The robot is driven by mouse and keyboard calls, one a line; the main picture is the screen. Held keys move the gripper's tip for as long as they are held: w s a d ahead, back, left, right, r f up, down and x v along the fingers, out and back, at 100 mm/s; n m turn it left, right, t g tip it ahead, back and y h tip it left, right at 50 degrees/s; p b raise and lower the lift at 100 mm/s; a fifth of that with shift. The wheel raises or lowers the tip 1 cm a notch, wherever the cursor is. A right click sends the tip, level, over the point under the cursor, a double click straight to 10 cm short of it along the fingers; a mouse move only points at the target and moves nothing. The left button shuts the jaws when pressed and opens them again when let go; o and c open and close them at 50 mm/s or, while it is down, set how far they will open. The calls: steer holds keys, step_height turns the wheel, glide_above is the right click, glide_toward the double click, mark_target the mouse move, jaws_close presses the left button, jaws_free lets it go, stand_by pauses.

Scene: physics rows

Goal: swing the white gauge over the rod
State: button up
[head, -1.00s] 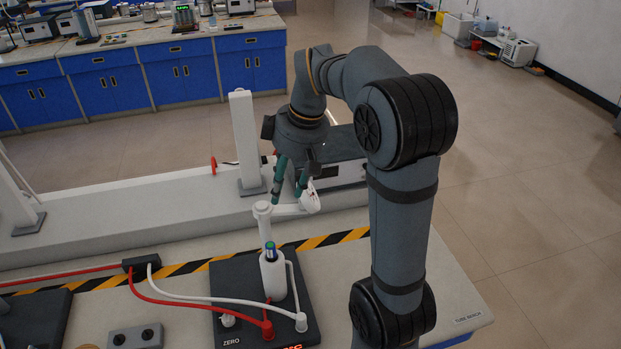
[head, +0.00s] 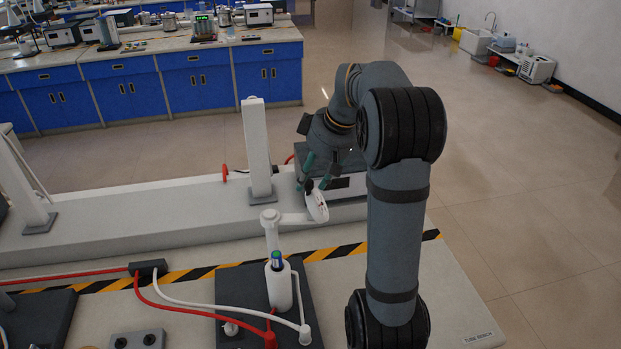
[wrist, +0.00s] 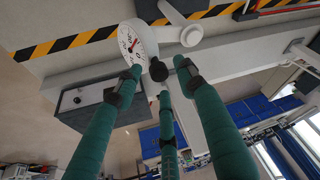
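The white gauge (head: 317,205) sits on a white swing arm (head: 294,218) that reaches right from a white post (head: 271,238). Its dial and red needle show in the wrist view (wrist: 132,44). A black knob (wrist: 158,71) is at the gauge's near edge. My gripper (head: 314,186) is just behind the gauge in the head view. In the wrist view its green fingers (wrist: 160,76) are spread around the knob, with gaps visible beside it. A rod with a green-blue top (head: 276,260) stands in a white holder, left of and nearer than the gauge.
A grey instrument box (head: 345,185) stands behind the gauge. An upright white post (head: 257,150) rises on the rear ledge to the left. Red and white hoses (head: 205,303) run to the dark base plate (head: 240,282). The bench to the right is clear.

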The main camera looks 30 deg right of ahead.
steer(key=shift+w+a+f, duration=0.15)
steer(key=shift+w+f, duration=0.1)
steer(key=shift+f, duration=0.35)
steer(key=c, duration=0.4)
steer(key=c, duration=0.3)
steer(key=shift+r, duration=0.1)
jaws_close()
steer(key=shift+r, duration=0.1)
